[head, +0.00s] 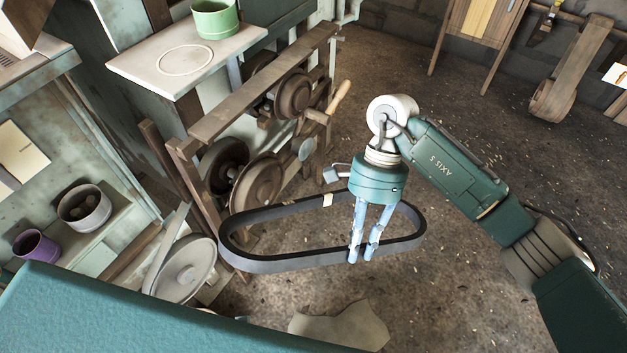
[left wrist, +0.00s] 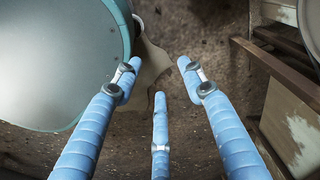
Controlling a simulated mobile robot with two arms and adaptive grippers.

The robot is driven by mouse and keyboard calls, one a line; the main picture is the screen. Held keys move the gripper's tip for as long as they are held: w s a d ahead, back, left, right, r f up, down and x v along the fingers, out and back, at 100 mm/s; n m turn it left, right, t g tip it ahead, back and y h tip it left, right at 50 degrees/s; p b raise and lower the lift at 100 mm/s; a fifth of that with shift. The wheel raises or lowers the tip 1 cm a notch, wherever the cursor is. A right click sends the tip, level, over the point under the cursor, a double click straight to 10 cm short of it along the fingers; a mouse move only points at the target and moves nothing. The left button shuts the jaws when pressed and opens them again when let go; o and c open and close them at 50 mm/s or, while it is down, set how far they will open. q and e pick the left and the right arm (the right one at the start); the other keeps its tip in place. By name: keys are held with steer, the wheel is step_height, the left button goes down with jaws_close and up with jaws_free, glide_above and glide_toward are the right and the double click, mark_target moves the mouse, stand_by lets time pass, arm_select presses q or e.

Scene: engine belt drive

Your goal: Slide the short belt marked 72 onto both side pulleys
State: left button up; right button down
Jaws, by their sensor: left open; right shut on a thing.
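A dark belt (head: 285,265) forms a long loop in the air in the head view, with a small pale tag on its far side; no number is readable. My right gripper (head: 362,257) is shut on the belt near its right end. The belt's left end hangs in front of the wooden drive frame, apart from the wheels as far as I can tell. Brown pulleys sit on the frame's side, an upper one (head: 293,95) and a lower one (head: 257,184). My left gripper (left wrist: 160,82) shows only in the left wrist view, open and empty, its fingers spread above the floor.
A wooden beam (head: 250,85) and a crank handle (head: 339,97) stick out around the pulleys. A table (head: 150,62) with a thin pale ring (head: 184,60) and a green pot (head: 215,18) stands behind. A large pale disc (head: 186,268) leans below left. The floor at right is mostly clear.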

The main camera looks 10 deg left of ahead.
steer(key=w+a+f+m+g+y+b, duration=0.1)
steer(key=w+a+f+m+y+b, duration=0.15)
steer(key=a+m+y+b, duration=0.35)
arm_select(q)
steer(key=w+d+r+b, duration=0.1)
steer(key=w+r+b, duration=0.1)
steer(key=w+b, duration=0.4)
arm_select(e)
steer(key=m+t+y+b, duration=0.5)
steer(key=m+t+y, duration=0.45)
steer(key=m, duration=0.35)
glide_above(310, 204)
steer(key=shift+f, duration=0.8)
arm_select(q)
step_height(310, 204, up, 10)
steer(key=t+b, duration=0.1)
steer(key=b, duration=0.3)
steer(key=shift+w+a+t, duration=0.2)
steer(key=shift+w+t, duration=0.15)
steer(key=shift+t, duration=0.05)
arm_select(e)
steer(key=w+a+m+t, duration=0.2)
steer(key=w+a+t, duration=0.1)
steer(key=w+a, duration=0.6)
steer(key=shift+a+t+y, duration=0.35)
steer(key=shift+a+y, duration=0.1)
steer(key=shift+a, duration=0.6)
steer(key=shift+r, duration=0.15)
